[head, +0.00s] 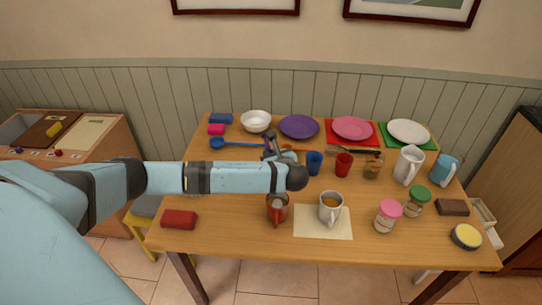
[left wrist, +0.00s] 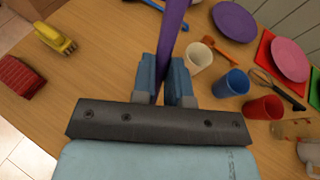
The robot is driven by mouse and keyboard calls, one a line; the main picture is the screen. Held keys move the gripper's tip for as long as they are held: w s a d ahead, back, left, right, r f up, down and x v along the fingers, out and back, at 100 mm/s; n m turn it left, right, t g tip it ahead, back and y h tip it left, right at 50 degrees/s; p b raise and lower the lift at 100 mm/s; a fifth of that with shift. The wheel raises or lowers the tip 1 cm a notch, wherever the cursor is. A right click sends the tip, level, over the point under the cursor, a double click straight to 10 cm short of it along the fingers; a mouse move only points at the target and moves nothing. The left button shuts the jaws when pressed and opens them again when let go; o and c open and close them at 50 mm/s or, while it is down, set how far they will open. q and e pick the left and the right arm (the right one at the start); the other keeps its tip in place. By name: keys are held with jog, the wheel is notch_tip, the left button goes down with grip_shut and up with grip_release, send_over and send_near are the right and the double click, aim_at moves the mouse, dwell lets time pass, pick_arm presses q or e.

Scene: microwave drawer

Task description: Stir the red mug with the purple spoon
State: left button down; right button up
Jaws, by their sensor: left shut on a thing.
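The red mug (head: 277,213) stands upright near the front of the table, just in front of my left forearm in the head view. Its inside looks brownish. My left gripper (head: 271,146) is beyond the arm, over the middle of the table. In the left wrist view my gripper (left wrist: 166,85) is shut on the purple spoon (left wrist: 175,25), whose shaft runs up out of the picture. The spoon is not clearly visible in the head view, and its far end is hidden. The red mug is not seen in the left wrist view. My right gripper is not in view.
A blue cup (head: 314,164) and a red cup (head: 343,166) stand behind. A yellow object (left wrist: 54,38) shows in the left wrist view.

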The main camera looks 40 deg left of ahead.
pick_arm(q)
jog(key=shift+s+d+f+b, duration=0.2)
jog(key=shift+d+f, duration=0.15)
jog(key=shift+f, duration=0.7)
jog(key=shift+s+d+f+b, duration=0.15)
jog(key=shift+d+f, duration=0.2)
jog(key=shift+f, duration=0.65)
jog(key=shift+s+d+f+b, duration=0.1)
jog(key=shift+s+d+f, duration=0.2)
jog(key=shift+f, duration=0.75)
